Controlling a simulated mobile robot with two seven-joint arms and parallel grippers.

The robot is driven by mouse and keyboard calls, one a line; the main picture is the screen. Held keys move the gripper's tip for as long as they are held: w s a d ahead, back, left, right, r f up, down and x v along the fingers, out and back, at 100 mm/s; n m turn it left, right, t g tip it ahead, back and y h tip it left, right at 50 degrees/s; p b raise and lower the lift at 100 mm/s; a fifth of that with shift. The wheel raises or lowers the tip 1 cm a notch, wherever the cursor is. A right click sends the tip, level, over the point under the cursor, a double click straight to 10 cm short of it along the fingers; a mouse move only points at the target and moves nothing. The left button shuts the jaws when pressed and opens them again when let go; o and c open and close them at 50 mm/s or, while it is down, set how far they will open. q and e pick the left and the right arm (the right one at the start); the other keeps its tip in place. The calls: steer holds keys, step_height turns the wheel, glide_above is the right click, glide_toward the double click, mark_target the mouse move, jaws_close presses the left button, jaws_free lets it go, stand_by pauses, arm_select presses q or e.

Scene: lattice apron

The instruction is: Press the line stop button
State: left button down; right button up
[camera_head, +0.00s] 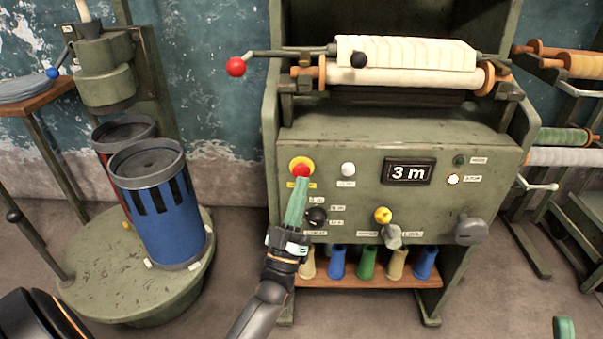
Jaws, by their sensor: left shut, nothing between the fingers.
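The line stop button is a red mushroom button (302,170) on a yellow surround, at the upper left of the green machine's front panel (420,215). My left gripper (301,184) comes up from below with its green fingers shut and nothing between them. Its fingertips overlap the lower edge of the red button in the picture; I cannot tell whether they touch it. The fingers hide part of the label under the button. At the bottom right edge, a green tip (563,328) looks like part of my right gripper; the rest of it is out of frame.
Beside the button are a white button (348,169), a "3 m" display (408,171), a black knob (317,216) and a yellow button (383,215). A red-ended crank (236,67) juts out above left. A blue canister (160,208) stands at left.

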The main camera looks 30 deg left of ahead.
stand_by(0.5)
arm_select(q)
steer(key=shift+w+a, duration=0.25)
steer(key=shift+w, duration=0.1)
steer(key=shift+w+a+b, duration=0.25)
steer(key=shift+w+b, duration=0.05)
steer(key=shift+w, duration=0.1)
stand_by(0.7)
steer(key=shift+s+d, duration=0.1)
steer(key=shift+s+d+p, duration=0.4)
steer(key=shift+s+p, duration=0.05)
steer(key=shift+s, duration=0.2)
steer(key=s+d, duration=0.1)
steer(key=s+p, duration=0.1)
steer(key=s, duration=0.1)
steer(key=s+d+p, duration=0.1)
steer(key=shift+s+d, duration=0.15)
steer(key=shift+d, duration=0.15)
